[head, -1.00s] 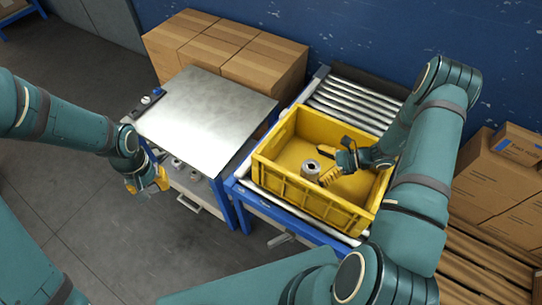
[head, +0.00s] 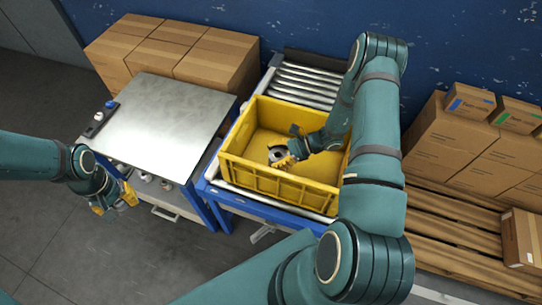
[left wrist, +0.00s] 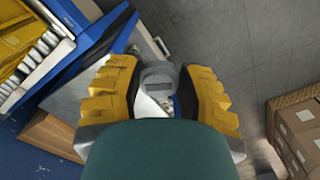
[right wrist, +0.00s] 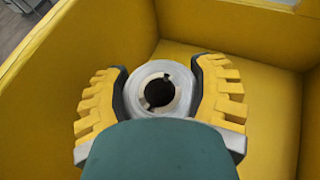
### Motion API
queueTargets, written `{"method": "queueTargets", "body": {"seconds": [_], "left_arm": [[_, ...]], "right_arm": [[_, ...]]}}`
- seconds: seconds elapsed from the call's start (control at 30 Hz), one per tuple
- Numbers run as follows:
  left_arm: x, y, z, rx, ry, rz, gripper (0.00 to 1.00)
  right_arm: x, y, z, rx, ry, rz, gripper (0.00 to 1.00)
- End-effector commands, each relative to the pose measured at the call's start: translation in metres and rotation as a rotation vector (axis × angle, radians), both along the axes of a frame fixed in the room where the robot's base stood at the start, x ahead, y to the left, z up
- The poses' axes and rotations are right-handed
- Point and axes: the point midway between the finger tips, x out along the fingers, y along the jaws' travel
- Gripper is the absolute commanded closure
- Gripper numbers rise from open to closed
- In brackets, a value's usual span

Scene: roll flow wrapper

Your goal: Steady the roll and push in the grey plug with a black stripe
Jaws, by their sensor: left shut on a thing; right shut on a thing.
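The roll (head: 277,153) stands in the yellow crate (head: 268,184), with its end face up. In the right wrist view the roll (right wrist: 143,103) is a pale grey ring with a dark open bore and small notches at the bore's edge. My right gripper (head: 284,160) is shut around its sides. My left gripper (head: 116,200) is well to the left of the crate, beside the metal-topped table. It is shut on a grey plug (left wrist: 158,75), which shows a darker band in the left wrist view. The fingers and wrist partly hide the plug.
The metal-topped table (head: 160,118) stands left of the crate, with small round parts on its lower shelf (head: 145,177). The crate sits on a roller conveyor (head: 305,85). Cardboard boxes (head: 170,50) stand behind, and a pallet (head: 450,215) is at right. The crate walls surround the roll.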

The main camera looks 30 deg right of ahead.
Motion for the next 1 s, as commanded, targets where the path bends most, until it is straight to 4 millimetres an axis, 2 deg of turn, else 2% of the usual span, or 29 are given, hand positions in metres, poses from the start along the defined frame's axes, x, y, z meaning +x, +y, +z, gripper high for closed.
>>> {"method": "queueTargets", "body": {"seconds": [0.4,0.57,0.67,0.77,1.0], "left_arm": [[0.0,-0.001,0.0,0.0,0.0,-0.004,0.74],[0.012,-0.018,-0.002,0.0,0.0,-0.124,0.74],[0.028,-0.046,-0.004,-0.001,-0.001,-0.306,0.74],[0.045,-0.086,-0.007,-0.002,0.0,-0.544,0.74],[0.067,-0.192,-0.016,-0.003,0.0,-1.12,0.74]], "right_arm": [[0.0,0.0,0.0,0.001,0.0,0.001,0.81],[0.0,0.0,0.0,0.001,0.0,0.001,0.81],[0.0,0.0,0.0,0.001,0.0,0.0,0.81],[0.0,0.0,0.0,0.001,0.0,0.0,0.81],[0.0,0.0,0.0,0.001,0.0,0.0,0.81]]}}
